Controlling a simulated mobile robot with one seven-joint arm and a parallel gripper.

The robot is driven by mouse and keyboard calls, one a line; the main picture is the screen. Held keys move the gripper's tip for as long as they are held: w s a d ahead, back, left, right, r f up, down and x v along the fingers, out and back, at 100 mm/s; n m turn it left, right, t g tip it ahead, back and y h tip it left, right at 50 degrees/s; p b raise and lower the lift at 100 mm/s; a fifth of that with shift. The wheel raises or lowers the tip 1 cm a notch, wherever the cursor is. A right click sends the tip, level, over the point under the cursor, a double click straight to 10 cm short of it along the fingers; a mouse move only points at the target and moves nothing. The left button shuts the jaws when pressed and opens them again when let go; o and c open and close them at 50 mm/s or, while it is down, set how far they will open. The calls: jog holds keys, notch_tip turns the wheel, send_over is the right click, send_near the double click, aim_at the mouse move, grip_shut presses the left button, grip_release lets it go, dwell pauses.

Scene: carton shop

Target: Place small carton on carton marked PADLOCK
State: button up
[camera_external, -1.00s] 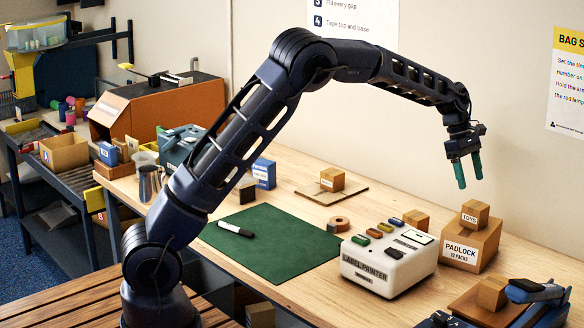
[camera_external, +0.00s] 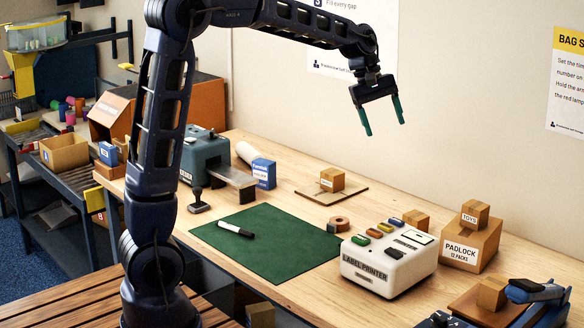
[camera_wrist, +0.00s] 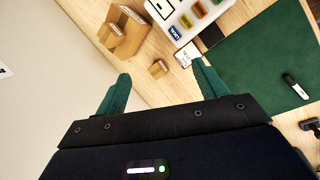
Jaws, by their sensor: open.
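The carton marked PADLOCK (camera_external: 470,249) stands at the right of the bench. A small carton marked TOYS (camera_external: 475,213) rests on top of it. In the wrist view the PADLOCK carton (camera_wrist: 131,42) shows at upper left with the small carton (camera_wrist: 116,30) on it. Other small cartons stand apart: one on a thin wooden board (camera_external: 332,180), one behind the label printer (camera_external: 416,220), and one at the front right (camera_external: 491,293). My gripper (camera_external: 385,128) is open and empty, high above the back of the bench, left of the PADLOCK carton.
The white label printer (camera_external: 385,268) stands left of the PADLOCK carton. A green mat (camera_external: 275,262) with a marker (camera_external: 236,229) covers the middle. A tape roll (camera_external: 338,224) lies nearby. A tape dispenser (camera_external: 535,292) is at the front right. The air around my gripper is free.

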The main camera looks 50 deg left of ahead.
jog(key=s+a+r+m+t+y, duration=0.1)
jog(key=s+a+m, duration=0.25)
jog(key=s, duration=0.55)
jog(key=s+a+r+m, duration=0.15)
jog(key=s+a, duration=0.35)
jog(key=s, duration=0.5)
jog(key=s+a+f+m+t+y, duration=0.1)
jog(key=s+a+f+m, duration=0.1)
jog(key=s, duration=0.7)
jog(key=s+a+f+m+t+y, duration=0.1)
jog(key=s+f+m, duration=0.3)
jog(key=s, duration=0.5)
jog(key=shift+a+f+m+y, duration=0.4)
jog(key=shift+a+f, duration=0.05)
jog(key=shift+a, duration=0.35)
